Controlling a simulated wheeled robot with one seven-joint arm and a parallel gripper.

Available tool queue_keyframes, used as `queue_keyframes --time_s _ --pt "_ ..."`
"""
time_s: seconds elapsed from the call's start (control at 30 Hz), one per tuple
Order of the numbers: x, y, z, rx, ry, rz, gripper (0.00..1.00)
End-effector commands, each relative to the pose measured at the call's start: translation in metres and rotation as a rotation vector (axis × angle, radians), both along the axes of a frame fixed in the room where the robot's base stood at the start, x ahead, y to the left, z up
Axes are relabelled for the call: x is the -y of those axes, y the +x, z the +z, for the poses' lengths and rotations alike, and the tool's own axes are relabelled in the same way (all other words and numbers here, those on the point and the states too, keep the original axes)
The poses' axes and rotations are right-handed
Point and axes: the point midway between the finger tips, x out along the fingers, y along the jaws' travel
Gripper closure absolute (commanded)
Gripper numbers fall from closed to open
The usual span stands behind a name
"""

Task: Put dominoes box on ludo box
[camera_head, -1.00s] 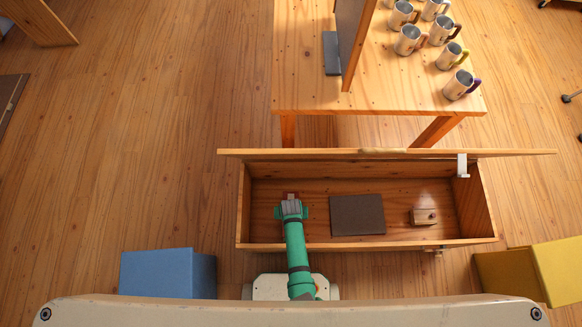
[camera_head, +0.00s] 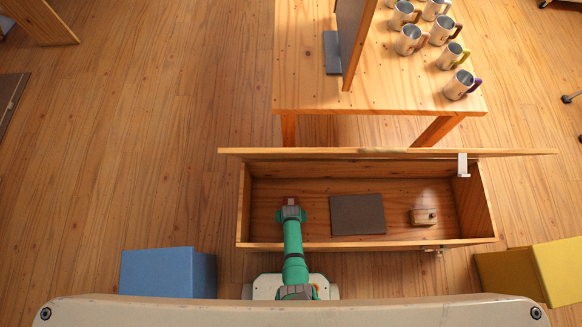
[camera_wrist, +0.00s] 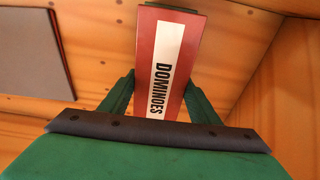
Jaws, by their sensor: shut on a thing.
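My gripper (camera_head: 291,209) is low inside the left part of the open wooden chest. It is shut on the red dominoes box (camera_wrist: 146,65), with one finger on each side. The box has a white label reading DOMINOES, and only its small red end (camera_head: 291,201) shows in the head view. A flat dark brown square thing (camera_head: 357,215) lies on the chest floor to the right of my gripper. It may be the ludo box, but I see no lettering. In the wrist view it shows at the upper left (camera_wrist: 26,48), apart from the dominoes box.
The chest (camera_head: 320,245) has walls all round and its lid edge (camera_head: 340,154) at the back. A small wooden block (camera_head: 423,217) lies at the right inside. A table (camera_head: 300,90) with mugs stands behind. Blue (camera_head: 165,272) and yellow (camera_head: 555,265) boxes flank the chest.

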Motion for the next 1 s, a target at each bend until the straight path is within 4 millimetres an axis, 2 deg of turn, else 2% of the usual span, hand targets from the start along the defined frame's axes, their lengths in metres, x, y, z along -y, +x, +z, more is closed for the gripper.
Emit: queue_keyframes --time_s 0.33,0.37,0.4,0.43,0.77,1.0 --pt "0.0 0.001 -0.003 0.001 0.0 0.0 0.8" --pt "0.0 0.0 -0.003 0.001 0.0 0.001 0.37" --pt "0.0 0.0 -0.003 0.001 0.0 0.001 0.27" --pt "0.0 0.0 -0.003 0.001 0.0 0.001 0.25" --pt "0.0 0.0 -0.002 0.001 0.0 0.001 0.25" --pt "0.001 -0.002 0.015 0.002 -0.001 0.002 0.25"
